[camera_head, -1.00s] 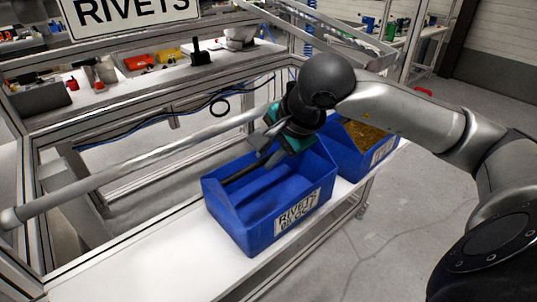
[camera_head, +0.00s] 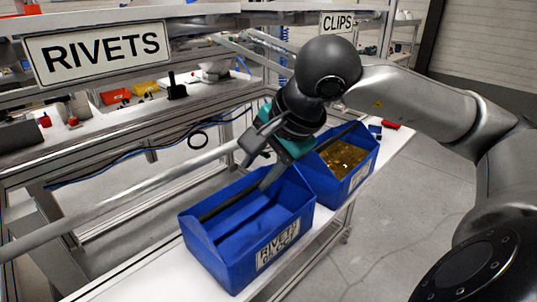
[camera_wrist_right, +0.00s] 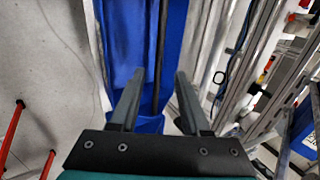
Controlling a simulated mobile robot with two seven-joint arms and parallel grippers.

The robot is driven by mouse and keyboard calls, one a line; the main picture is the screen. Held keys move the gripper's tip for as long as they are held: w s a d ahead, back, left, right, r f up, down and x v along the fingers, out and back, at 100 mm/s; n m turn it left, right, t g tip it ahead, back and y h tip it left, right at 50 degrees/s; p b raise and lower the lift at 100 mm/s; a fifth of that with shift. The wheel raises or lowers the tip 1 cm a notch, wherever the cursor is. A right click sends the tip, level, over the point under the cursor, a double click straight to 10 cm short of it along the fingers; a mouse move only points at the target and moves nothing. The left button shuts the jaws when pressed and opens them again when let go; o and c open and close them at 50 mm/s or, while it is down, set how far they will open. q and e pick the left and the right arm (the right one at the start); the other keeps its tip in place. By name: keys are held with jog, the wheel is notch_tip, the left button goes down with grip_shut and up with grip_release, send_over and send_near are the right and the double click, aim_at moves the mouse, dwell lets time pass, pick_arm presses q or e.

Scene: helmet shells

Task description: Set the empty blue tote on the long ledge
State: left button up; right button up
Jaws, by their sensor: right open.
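The empty blue tote (camera_head: 226,262) with a RIVETS label stands upright on a long white ledge (camera_head: 128,284). A dark bar (camera_head: 228,199) runs lengthwise across its top. My right gripper (camera_head: 258,166) is open over the tote's far end. In the right wrist view my right gripper (camera_wrist_right: 157,88) has its fingers apart, with the dark bar (camera_wrist_right: 160,45) between them in the picture and the blue tote (camera_wrist_right: 122,45) below. I cannot tell whether the fingers touch the bar. My left gripper is not in view.
A second blue tote (camera_head: 358,175) holding brass-coloured parts stands just behind the empty one on the same ledge. A metal frame with a RIVETS sign (camera_head: 98,54) and a CLIPS sign (camera_head: 337,22) rises behind. A pale rail (camera_head: 115,204) runs left of the tote.

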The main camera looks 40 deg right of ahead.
jog(key=shift+b+v, duration=0.3)
jog(key=shift+v, duration=2.1)
